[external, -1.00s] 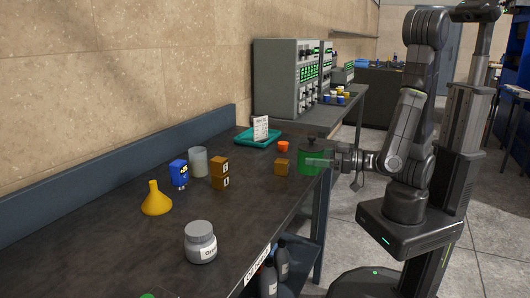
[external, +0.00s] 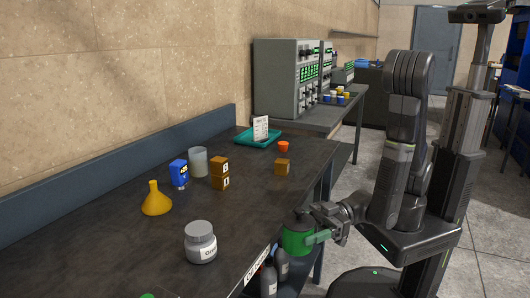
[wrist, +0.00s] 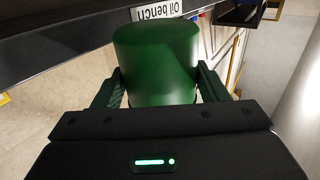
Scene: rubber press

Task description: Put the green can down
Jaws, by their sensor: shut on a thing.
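The green can (external: 297,239) is in my gripper (external: 312,238), off the front edge of the dark bench (external: 130,250). In the wrist view the green can (wrist: 155,60) sits between the two fingers of my gripper (wrist: 158,88), with a finger on each side. My gripper is shut on it. The can looks about upright in the external view, with a dark top.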

